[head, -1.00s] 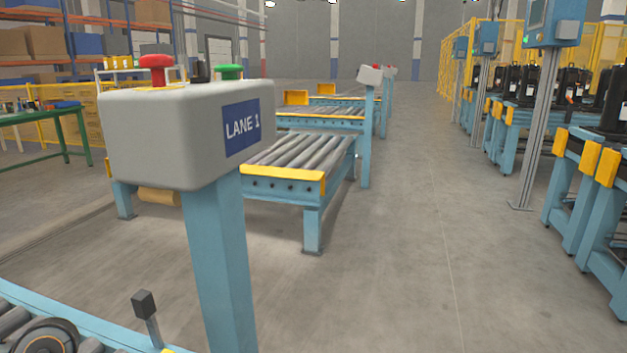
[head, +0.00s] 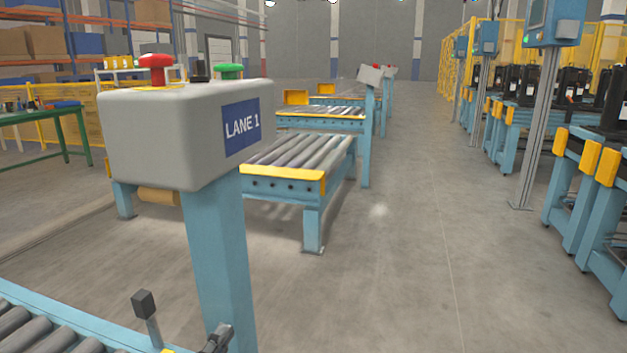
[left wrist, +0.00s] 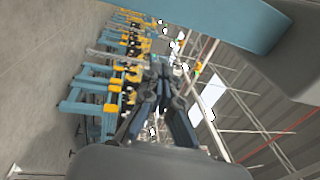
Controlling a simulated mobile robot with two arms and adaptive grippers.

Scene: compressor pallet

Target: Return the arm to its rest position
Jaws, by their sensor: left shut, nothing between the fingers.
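The tip of my left gripper (head: 217,339) shows at the bottom edge of the head view, in front of the blue post of the lane 1 control box. In the left wrist view its dark fingers (left wrist: 161,85) are together, with nothing between them. Most of the left arm is out of the head view. My right gripper is in neither view.
The grey lane 1 control box (head: 180,135) carries a red and a green button on a blue post (head: 215,260). Roller conveyor (head: 30,325) with a small lever (head: 145,310) lies at lower left. Another conveyor (head: 295,165) stands behind. The central floor (head: 400,270) is clear.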

